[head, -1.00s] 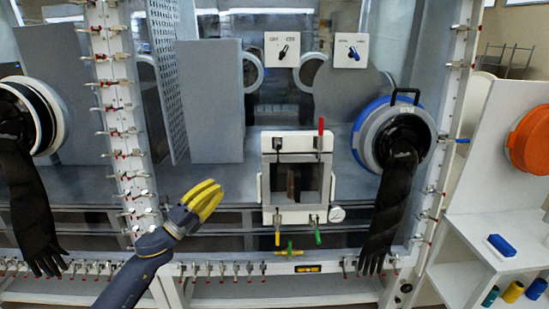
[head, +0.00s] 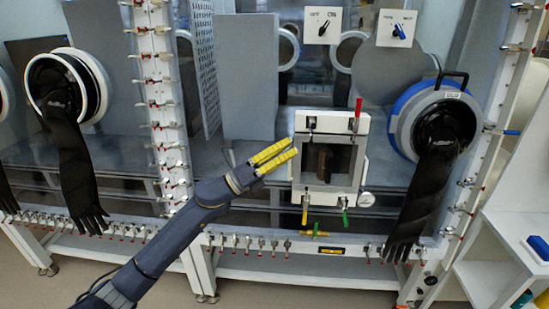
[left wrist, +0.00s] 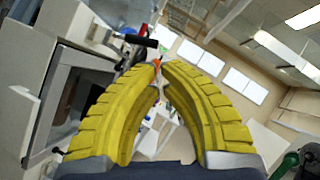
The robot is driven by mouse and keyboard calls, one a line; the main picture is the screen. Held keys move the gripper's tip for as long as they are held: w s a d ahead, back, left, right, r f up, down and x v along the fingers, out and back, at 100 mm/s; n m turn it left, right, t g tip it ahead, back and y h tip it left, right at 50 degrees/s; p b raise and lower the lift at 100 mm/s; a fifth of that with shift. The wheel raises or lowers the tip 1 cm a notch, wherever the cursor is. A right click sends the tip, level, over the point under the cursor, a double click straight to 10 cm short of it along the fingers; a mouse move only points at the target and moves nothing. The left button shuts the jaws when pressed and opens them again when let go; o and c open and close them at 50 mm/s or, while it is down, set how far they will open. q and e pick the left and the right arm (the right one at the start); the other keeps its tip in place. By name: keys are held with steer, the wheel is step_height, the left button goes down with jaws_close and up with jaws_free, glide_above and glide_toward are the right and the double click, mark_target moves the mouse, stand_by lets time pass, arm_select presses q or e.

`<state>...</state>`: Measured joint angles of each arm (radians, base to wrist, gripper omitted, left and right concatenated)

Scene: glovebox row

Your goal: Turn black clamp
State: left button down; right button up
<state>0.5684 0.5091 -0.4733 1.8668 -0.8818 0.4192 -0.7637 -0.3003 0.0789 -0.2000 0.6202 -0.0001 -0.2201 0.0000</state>
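The black clamp (head: 312,123) is small and sits at the top left corner of the white-framed hatch (head: 298,180) in the head view. A black handle (left wrist: 140,41) shows just beyond the fingertips in the left wrist view, probably the same clamp. My left gripper (head: 295,147) has yellow ribbed fingers and points right at the hatch's upper left edge, slightly below and left of the clamp. A gap shows between its fingers, which hold nothing. In the left wrist view the fingertips (left wrist: 160,65) lie near each other. Whether they touch the hatch cannot be told. My right gripper is out of view.
A red-handled clamp (head: 358,107) stands at the hatch's top right. Yellow (head: 305,215) and green (head: 345,218) handles hang below. A gauge (head: 366,199) sits lower right. Black gloves hang at left (head: 75,165) and right (head: 430,190). A clamp-lined post (head: 165,100) stands left.

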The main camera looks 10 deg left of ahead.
mark_target(313, 124)
arm_select(q)
steer(key=shift+x, duration=2.85)
steer(key=shift+d+r, duration=0.1)
